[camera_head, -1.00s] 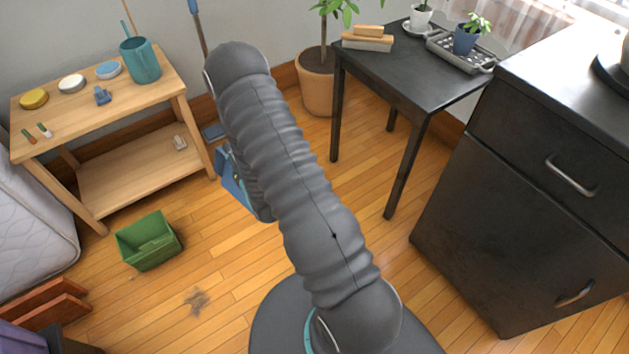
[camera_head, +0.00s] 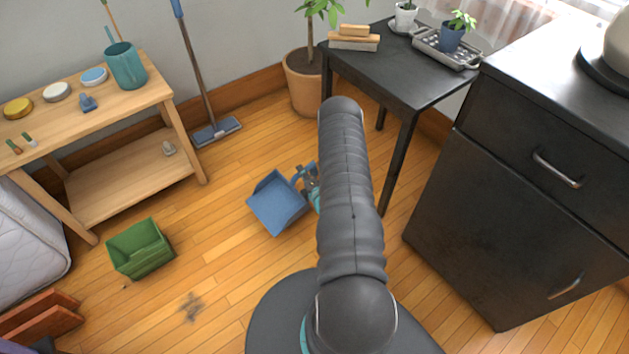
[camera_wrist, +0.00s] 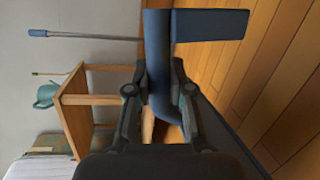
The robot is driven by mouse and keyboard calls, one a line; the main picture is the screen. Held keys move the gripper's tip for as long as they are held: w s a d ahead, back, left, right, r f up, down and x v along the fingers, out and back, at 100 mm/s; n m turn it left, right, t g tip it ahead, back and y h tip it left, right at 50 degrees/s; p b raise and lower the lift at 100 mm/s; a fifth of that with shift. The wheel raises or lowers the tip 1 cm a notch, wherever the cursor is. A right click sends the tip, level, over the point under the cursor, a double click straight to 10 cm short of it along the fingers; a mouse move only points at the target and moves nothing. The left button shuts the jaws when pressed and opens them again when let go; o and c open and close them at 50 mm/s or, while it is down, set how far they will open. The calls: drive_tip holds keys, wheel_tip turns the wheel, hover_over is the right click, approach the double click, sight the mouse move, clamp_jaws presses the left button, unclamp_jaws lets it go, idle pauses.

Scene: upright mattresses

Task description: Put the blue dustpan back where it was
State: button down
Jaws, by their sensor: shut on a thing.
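The blue dustpan (camera_head: 278,203) shows in the head view left of my arm, its pan out to the left and its handle toward my gripper. My gripper (camera_head: 309,180) is partly hidden behind my arm there. In the wrist view my gripper (camera_wrist: 160,97) is shut on the dustpan's handle, and the dustpan (camera_wrist: 210,25) reaches up and to the right in the picture. Whether the pan touches the floor is hard to tell; it seems held above it.
A wooden shelf table (camera_head: 125,190) stands at left, with a mop (camera_head: 217,131) against the wall beside it. A green bin (camera_head: 141,249) and a dark dirt patch (camera_head: 190,307) are on the floor. A black table (camera_head: 400,75) and black cabinet (camera_head: 500,210) stand right.

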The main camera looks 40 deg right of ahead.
drive_tip(key=shift+s+d+f+m+b, duration=0.4)
drive_tip(key=shift+d+f+b, duration=0.2)
drive_tip(key=shift+f, duration=1.2)
drive_tip(key=shift+s+d+f+m+b, duration=0.25)
drive_tip(key=shift+s+d+f+b, duration=0.3)
drive_tip(key=shift+f, duration=1.3)
drive_tip(key=shift+s+d+f+m+b, duration=0.4)
drive_tip(key=shift+d+f+b, duration=0.2)
drive_tip(key=shift+f, duration=1.2)
drive_tip(key=shift+f+b, duration=0.5)
drive_tip(key=shift+f, duration=0.05)
drive_tip(key=c, duration=1)
unclamp_jaws()
drive_tip(key=shift+o, duration=0.2)
drive_tip(key=shift+v, duration=3.8)
drive_tip(key=shift+r, duration=0.2)
